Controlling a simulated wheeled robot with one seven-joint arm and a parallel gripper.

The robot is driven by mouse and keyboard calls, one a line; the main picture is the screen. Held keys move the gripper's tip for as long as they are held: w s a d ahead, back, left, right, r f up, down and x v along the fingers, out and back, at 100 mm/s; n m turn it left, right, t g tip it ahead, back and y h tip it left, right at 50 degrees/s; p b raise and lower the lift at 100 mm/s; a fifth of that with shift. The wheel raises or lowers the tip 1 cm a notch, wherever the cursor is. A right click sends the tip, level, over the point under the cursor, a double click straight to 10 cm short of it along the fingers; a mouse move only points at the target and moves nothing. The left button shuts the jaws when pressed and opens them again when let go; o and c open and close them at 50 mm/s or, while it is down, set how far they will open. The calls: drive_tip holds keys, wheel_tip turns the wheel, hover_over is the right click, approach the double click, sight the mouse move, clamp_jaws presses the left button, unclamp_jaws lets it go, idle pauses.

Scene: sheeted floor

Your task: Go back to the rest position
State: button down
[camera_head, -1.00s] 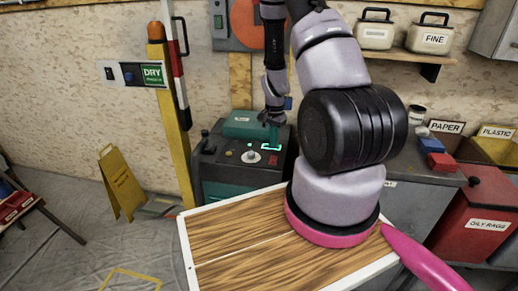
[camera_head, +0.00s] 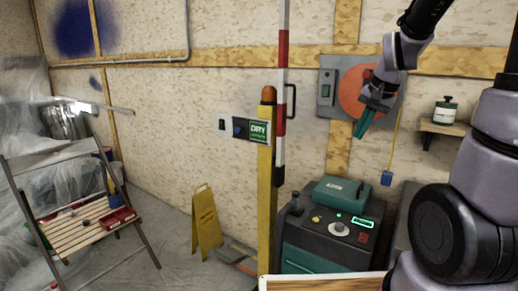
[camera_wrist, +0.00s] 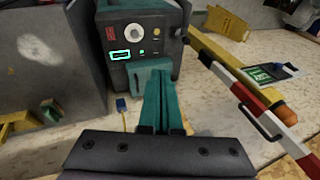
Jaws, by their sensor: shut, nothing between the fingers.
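My gripper (camera_head: 362,122) is raised at the upper right in the head view, in front of the wall and beside an orange disc. Its teal fingers point down and are closed together with nothing between them. In the wrist view my gripper (camera_wrist: 165,90) shows as teal fingers lying side by side, pointing at the green-and-grey machine. No object is held.
The green-and-grey machine (camera_head: 330,232) stands below my gripper. A yellow post (camera_head: 266,190) and a red-and-white pole (camera_head: 281,100) rise beside it. A wall shelf (camera_head: 445,128) holds a jar. A yellow floor sign (camera_head: 207,222) and wooden stepladder (camera_head: 85,215) stand left.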

drive_tip(key=s+a+r+n+t, duration=0.1)
drive_tip(key=s+a+r, duration=0.1)
drive_tip(key=s+r, duration=0.3)
drive_tip(key=s+a+r+n+t, duration=0.1)
drive_tip(key=s+r+n+t, duration=0.1)
drive_tip(key=s+r, duration=0.4)
drive_tip(key=s, duration=0.4)
drive_tip(key=shift+a+r+n, duration=0.25)
drive_tip(key=shift+a+n, duration=0.05)
drive_tip(key=shift+a, duration=0.1)
